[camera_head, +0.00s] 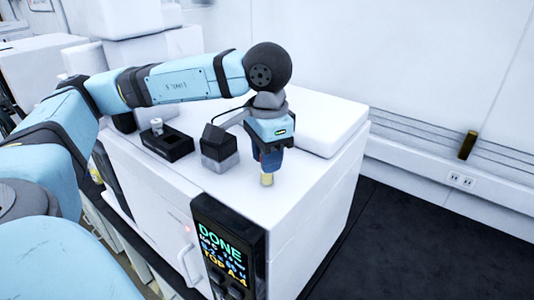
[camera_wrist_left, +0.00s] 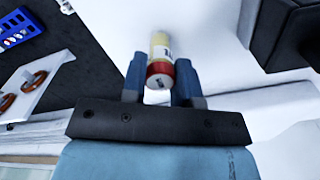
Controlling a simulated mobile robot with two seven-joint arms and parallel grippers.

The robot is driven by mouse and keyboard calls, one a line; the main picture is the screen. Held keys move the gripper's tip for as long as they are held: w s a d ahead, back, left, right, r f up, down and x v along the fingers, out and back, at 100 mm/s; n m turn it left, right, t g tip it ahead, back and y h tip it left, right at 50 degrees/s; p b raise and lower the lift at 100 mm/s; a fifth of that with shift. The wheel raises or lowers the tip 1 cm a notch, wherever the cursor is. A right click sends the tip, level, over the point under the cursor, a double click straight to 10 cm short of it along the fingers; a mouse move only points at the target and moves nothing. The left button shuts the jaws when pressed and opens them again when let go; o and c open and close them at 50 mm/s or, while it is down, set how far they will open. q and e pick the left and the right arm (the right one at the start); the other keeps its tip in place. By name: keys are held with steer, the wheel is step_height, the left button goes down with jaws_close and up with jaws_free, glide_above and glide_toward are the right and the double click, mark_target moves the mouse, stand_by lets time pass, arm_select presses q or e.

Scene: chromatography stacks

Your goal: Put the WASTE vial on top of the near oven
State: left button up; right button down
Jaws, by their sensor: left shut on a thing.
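The near oven (camera_head: 318,180) is a white box with a flat white top and a dark front display (camera_head: 228,250) reading DONE. My left gripper (camera_head: 267,165) points down over the front right part of this top. It is shut on a small vial (camera_head: 267,180) with a pale yellow body. In the left wrist view the vial (camera_wrist_left: 160,48) shows a red cap between the two blue fingers (camera_wrist_left: 160,82). Its label is too small to read. The vial's lower end is at or just above the oven top; I cannot tell if it touches. My right gripper is out of view.
A black tray (camera_head: 168,145) with a small white piece and a grey-black block (camera_head: 218,148) stand on the oven top, left of the vial. A white raised slab (camera_head: 325,125) is behind. The front right of the top is clear. Dark floor (camera_head: 385,240) lies to the right.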

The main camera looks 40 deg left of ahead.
arm_select(q)
steer(key=shift+f+b, duration=0.2)
steer(key=shift+b, duration=0.1)
steer(key=o, duration=0.9)
steer(key=shift+r, duration=0.1)
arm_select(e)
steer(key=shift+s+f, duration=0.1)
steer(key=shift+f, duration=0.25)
arm_select(q)
steer(key=shift+r+p, duration=0.2)
steer(key=shift+p, duration=0.15)
arm_select(e)
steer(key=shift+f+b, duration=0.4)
steer(key=shift+b, duration=0.25)
arm_select(q)
step_height(320, 180, up, 12)
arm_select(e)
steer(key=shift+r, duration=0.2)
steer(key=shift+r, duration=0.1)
